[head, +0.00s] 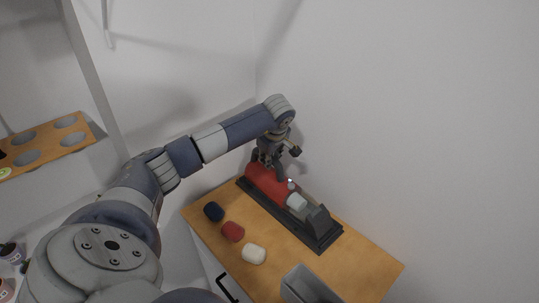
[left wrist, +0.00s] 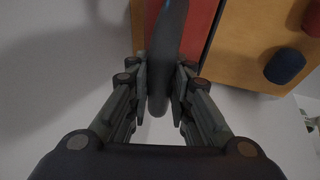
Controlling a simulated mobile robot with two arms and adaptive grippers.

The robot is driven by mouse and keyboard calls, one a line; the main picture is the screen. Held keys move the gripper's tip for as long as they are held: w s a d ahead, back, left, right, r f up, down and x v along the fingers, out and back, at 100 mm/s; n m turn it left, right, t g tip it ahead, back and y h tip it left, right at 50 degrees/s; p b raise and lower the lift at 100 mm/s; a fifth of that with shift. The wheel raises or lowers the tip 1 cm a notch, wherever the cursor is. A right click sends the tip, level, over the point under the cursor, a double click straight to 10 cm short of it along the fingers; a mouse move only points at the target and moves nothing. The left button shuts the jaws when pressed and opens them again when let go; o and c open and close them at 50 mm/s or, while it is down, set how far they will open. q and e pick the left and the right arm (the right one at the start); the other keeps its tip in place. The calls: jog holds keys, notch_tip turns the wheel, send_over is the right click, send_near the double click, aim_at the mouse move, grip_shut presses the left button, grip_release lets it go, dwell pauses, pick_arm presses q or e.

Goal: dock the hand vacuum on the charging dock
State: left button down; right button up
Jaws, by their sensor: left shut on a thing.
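The hand vacuum (head: 268,184) has a red body and a pale front part. It lies along the far-left length of the dark charging dock (head: 325,238), whose upright block stands at the near-right end. I cannot tell whether the vacuum is seated or slightly above the base. My left gripper (head: 265,160) is above the vacuum's rear. In the left wrist view its fingers (left wrist: 162,85) are shut on the vacuum's dark grey handle (left wrist: 168,45), with the red body beyond. The gripper hides part of the handle in the head view. My right gripper is not in view.
The dock stands on a wooden-topped cabinet (head: 360,270) against the wall. Dark blue (head: 213,211), red (head: 232,231) and cream (head: 254,253) rounded items lie in front of it. A grey bin (head: 305,285) is at the near edge. A wooden holder with holes (head: 45,145) is at left.

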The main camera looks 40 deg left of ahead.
pick_arm(q)
jog(key=c, duration=1.8)
grip_release()
jog(key=o, duration=0.4)
jog(key=shift+d+r, duration=0.1)
jog(key=shift+c, duration=0.2)
jog(key=shift+r, duration=0.3)
jog(key=b+v, duration=0.3)
jog(key=v, duration=0.8)
jog(key=shift+s+r+b, duration=0.2)
jog(key=shift+b, duration=0.2)
jog(key=shift+d, duration=0.1)
